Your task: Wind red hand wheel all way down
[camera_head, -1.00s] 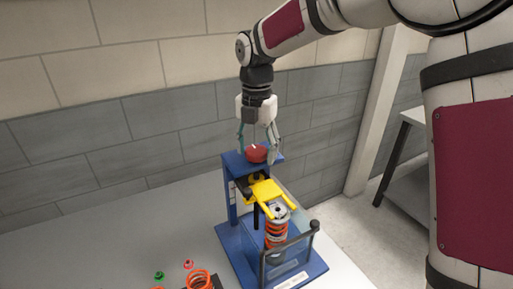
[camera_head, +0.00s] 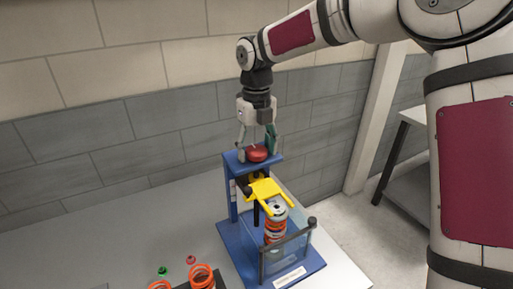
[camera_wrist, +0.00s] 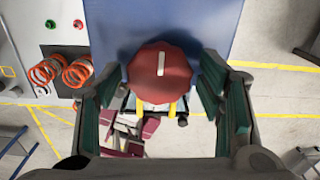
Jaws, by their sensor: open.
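The red hand wheel (camera_head: 257,153) sits on top of the blue press frame (camera_head: 230,206). In the wrist view the red hand wheel (camera_wrist: 160,73) shows a white mark on its top. My gripper (camera_head: 257,148) points down over the wheel with its fingers spread to either side. In the wrist view my gripper (camera_wrist: 165,105) is open, and gaps show between the fingers and the wheel. The yellow fork (camera_head: 268,190) is below the wheel, just above the strut with an orange spring (camera_head: 274,228). Whether the fork touches the strut's top is unclear.
A clear guard (camera_head: 290,250) with a dark post stands at the front of the press. Loose orange springs (camera_head: 202,277), a green button (camera_head: 162,271) and a red button (camera_head: 191,260) are at the lower left. The grey table (camera_head: 150,225) is clear left of the press.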

